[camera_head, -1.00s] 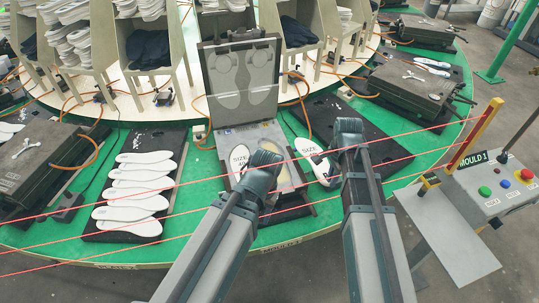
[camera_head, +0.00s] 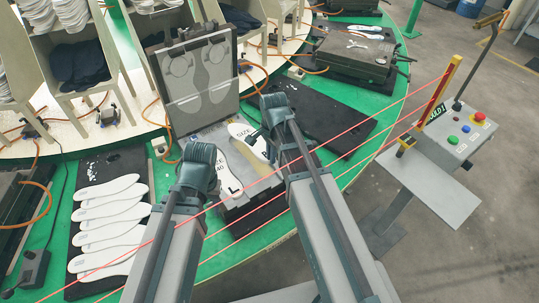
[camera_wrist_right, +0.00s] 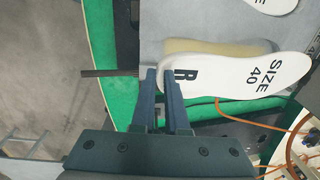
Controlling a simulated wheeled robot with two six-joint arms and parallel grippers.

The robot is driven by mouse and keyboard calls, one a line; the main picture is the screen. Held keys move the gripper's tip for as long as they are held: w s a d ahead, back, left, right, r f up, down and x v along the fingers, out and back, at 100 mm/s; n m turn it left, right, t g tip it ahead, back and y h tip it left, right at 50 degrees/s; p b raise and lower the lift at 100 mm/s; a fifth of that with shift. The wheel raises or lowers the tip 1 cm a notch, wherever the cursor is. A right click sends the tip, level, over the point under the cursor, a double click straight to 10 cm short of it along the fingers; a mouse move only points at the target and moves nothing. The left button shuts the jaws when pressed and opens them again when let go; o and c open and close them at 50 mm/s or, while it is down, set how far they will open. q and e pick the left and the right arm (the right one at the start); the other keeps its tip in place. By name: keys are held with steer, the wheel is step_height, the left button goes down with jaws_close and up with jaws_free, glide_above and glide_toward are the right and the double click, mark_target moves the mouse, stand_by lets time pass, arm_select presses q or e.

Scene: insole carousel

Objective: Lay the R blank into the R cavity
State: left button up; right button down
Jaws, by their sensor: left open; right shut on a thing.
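The R blank (camera_head: 243,133), a white insole marked R and SIZE 40, is held over the right side of the open mould (camera_head: 248,205). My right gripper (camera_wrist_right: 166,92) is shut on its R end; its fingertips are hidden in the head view. The yellowish R cavity (camera_head: 242,172) shows partly beneath the blank, and also in the right wrist view (camera_wrist_right: 213,46). The blank lies beside and partly over it, apparently raised. The L blank (camera_head: 227,181) lies in the left side of the mould. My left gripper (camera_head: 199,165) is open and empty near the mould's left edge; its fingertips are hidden.
The raised mould lid (camera_head: 207,72) stands behind the base. Several white insoles (camera_head: 108,225) lie on a dark mat at left. A dark, empty plate (camera_head: 320,117) lies right of the mould. Red lines cross the front, near a control box (camera_head: 460,132).

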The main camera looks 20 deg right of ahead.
steer(key=shift+s, duration=0.15)
steer(key=shift+f+t+b, duration=0.3)
steer(key=shift+f+b, duration=0.5)
step_height(320, 180, down, 8)
steer(key=b, duration=0.8)
steer(key=c, duration=0.8)
jaws_free()
steer(key=shift+c, duration=0.2)
step_height(320, 180, up, 14)
steer(key=s+p, duration=0.1)
steer(key=p, duration=1.2)
steer(key=shift+d+p, duration=0.3)
steer(key=shift+p, duration=0.05)
